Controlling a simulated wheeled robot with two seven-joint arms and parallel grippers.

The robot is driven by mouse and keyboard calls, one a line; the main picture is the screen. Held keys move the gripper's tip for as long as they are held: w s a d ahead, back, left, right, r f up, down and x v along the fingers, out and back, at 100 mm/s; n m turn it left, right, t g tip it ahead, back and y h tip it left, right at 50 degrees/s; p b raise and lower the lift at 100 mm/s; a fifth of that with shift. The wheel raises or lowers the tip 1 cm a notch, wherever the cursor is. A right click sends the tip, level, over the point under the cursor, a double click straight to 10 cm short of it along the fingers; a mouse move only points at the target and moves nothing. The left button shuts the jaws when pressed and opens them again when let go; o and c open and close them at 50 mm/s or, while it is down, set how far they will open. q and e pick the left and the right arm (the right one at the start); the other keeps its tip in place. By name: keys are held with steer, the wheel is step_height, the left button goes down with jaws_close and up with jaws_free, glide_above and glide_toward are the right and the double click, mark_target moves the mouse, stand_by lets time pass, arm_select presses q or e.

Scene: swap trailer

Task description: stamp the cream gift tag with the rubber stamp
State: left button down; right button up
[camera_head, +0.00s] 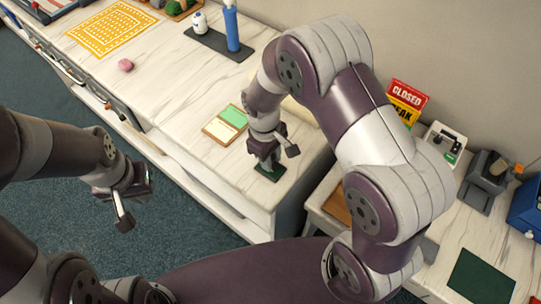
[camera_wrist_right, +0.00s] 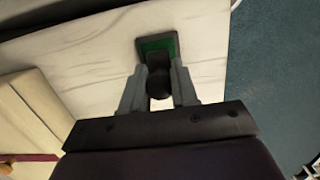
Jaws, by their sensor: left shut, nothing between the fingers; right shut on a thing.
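My right gripper (camera_head: 268,160) is over the front right part of the white marbled counter. In the right wrist view it (camera_wrist_right: 159,92) is shut on the dark round knob of the rubber stamp (camera_wrist_right: 158,83). A dark green pad (camera_head: 271,174) lies right under the stamp, and it also shows in the wrist view (camera_wrist_right: 155,44). I cannot tell whether the stamp touches it. The cream gift tag (camera_head: 220,131) lies flat on a small wooden board, beside a green tag (camera_head: 233,115), left of my right gripper. My left gripper (camera_head: 122,218) is shut and empty, over the floor in front of the counter.
A pink lump (camera_head: 125,65), a yellow patterned mat (camera_head: 110,29) and a blue cylinder (camera_head: 232,27) on a dark base are farther back. A lower table at right holds a CLOSED sign (camera_head: 407,94) and a dark green mat (camera_head: 481,275). The counter's middle is clear.

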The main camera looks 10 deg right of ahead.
steer(key=shift+f, duration=0.4)
steer(key=shift+s+f, duration=0.1)
stand_by(1.3)
step_height(320, 180, up, 7)
steer(key=p, duration=0.6)
steer(key=shift+p, duration=0.4)
